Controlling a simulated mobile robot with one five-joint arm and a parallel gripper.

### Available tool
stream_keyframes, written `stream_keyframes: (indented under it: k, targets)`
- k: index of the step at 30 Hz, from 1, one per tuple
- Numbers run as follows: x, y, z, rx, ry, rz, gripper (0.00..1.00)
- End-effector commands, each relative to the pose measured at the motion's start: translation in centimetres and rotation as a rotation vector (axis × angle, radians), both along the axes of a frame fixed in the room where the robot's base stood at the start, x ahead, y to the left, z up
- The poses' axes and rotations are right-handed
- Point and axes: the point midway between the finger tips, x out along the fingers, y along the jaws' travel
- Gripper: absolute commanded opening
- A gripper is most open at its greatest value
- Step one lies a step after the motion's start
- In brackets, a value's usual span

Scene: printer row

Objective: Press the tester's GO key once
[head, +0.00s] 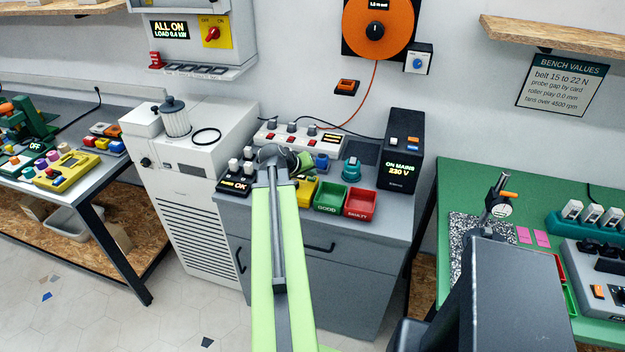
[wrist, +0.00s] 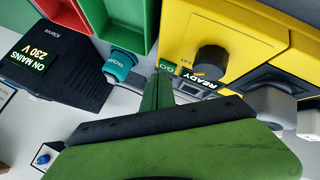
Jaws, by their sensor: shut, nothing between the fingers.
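The yellow tester (wrist: 196,28) fills the upper right of the wrist view, with a black knob and a display reading READY (wrist: 196,87). A small green GO label (wrist: 166,65) shows at its near left corner. My gripper (wrist: 158,90) is shut and empty, its green fingers pointing at that corner. The fingertips are close beside the GO label; I cannot tell whether they touch the key, which the fingers partly hide. In the head view my arm covers much of the tester (head: 306,192), and my gripper (head: 303,160) is above the bench behind it.
A green GOOD bin (head: 330,197) and a red FAULTY bin (head: 360,203) stand right of the tester. A teal-capped item (head: 351,169) and a black mains unit (head: 402,150) stand beyond. A white socket strip (head: 297,137) lies behind. Small devices crowd the bench left of my arm.

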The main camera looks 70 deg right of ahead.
Motion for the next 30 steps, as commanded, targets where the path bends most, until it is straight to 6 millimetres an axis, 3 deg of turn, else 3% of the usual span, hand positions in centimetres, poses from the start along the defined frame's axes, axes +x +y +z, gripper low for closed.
stream_keyframes:
  k: [30]
  targets:
    - [-0.05,-0.02,-0.66,0.001,0.0,-0.001,0.0]
